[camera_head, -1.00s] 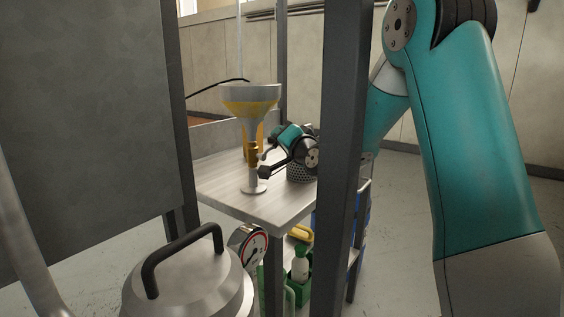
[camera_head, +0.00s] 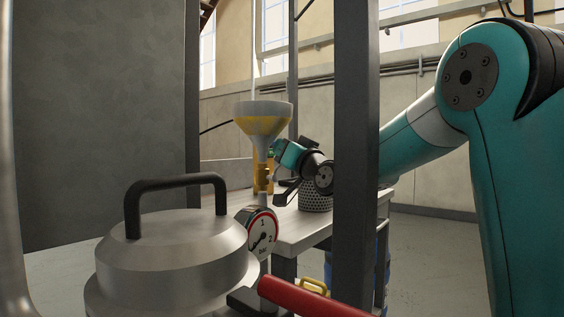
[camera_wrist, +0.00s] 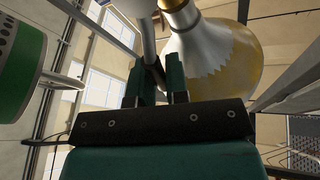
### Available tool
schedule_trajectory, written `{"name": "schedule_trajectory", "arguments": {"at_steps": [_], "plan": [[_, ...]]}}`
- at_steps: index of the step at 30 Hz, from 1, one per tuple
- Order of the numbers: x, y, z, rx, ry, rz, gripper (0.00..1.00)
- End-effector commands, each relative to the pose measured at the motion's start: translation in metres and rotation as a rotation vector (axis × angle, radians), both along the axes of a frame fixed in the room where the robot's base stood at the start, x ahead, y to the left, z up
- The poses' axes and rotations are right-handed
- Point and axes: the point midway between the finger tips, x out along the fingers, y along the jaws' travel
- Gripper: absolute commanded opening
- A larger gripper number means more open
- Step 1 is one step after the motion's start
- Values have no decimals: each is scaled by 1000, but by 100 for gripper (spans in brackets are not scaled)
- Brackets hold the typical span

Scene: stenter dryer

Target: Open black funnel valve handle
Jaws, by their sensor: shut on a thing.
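The funnel (camera_head: 263,118), pale with a yellow band, stands in the middle of the head view. Below it is a yellow-brown valve stem (camera_head: 262,178) above the table. My gripper (camera_head: 274,152) is right beside this stem, on its right side. In the wrist view the funnel (camera_wrist: 218,55) shows at the upper right, and my gripper's two dark teal fingers (camera_wrist: 161,84) are shut on a thin dark piece, the black valve handle (camera_wrist: 156,72). The fingers hide much of the handle. Its turn angle is hard to tell.
A metal lidded vessel (camera_head: 175,245) with a black handle and a pressure gauge (camera_head: 262,232) fills the front left. A dark upright post (camera_head: 356,150) stands before my arm. A perforated cylinder (camera_head: 316,197) is on the table (camera_head: 300,232). A red bar (camera_head: 305,298) is at the bottom.

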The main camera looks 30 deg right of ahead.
Motion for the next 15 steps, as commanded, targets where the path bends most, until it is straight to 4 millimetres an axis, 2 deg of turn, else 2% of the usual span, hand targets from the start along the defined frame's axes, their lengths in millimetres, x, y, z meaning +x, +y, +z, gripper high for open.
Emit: {"name": "schedule_trajectory", "arguments": {"at_steps": [12, 13, 15], "plan": [[-1, -1, 4, -11, -11, -4, 0], [-1, -1, 4, -11, -11, -4, 17], [-1, -1, 4, -10, -10, -3, 34]]}}
